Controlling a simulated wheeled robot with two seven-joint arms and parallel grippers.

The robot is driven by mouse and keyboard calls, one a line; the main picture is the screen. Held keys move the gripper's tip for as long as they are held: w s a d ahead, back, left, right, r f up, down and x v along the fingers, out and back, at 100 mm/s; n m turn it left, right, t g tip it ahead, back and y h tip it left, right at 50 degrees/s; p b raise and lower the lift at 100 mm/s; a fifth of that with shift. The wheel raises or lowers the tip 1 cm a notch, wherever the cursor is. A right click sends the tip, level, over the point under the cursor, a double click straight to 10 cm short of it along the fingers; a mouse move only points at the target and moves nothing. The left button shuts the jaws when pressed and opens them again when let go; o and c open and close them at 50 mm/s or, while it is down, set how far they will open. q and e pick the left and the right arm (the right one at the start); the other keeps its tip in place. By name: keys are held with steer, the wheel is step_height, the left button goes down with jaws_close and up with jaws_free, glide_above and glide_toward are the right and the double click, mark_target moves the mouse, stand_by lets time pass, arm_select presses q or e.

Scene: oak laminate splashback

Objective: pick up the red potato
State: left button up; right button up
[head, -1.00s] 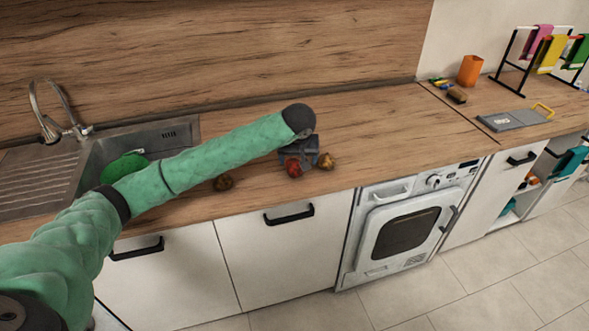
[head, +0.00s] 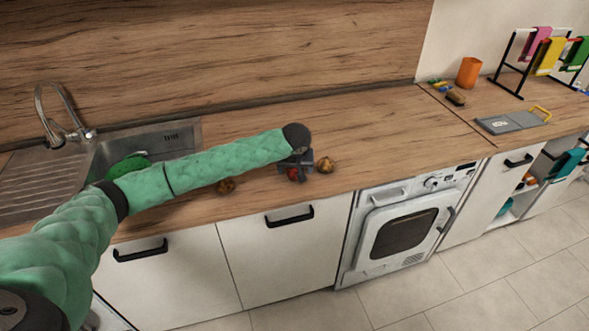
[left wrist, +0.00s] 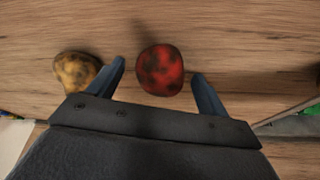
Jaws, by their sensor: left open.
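The red potato (left wrist: 161,71) lies on the wooden worktop, dark-spotted and roundish. In the left wrist view it sits between the two open fingers of my left gripper (left wrist: 160,82), near their tips, with gaps on both sides. In the head view the left gripper (head: 296,170) is over the potato (head: 293,174) and partly hides it. My right gripper does not show.
A yellow-brown potato (head: 326,165) lies just right of the left gripper, outside its finger in the left wrist view (left wrist: 77,70). A brown potato (head: 226,186) lies further left near the front edge. The sink (head: 180,133) is at left. The worktop right of the potatoes is clear.

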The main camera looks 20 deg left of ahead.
arm_select(q)
steer(key=shift+w+f, duration=0.15)
steer(key=shift+f, duration=0.25)
steer(key=c, duration=1.1)
steer(key=shift+r, duration=0.15)
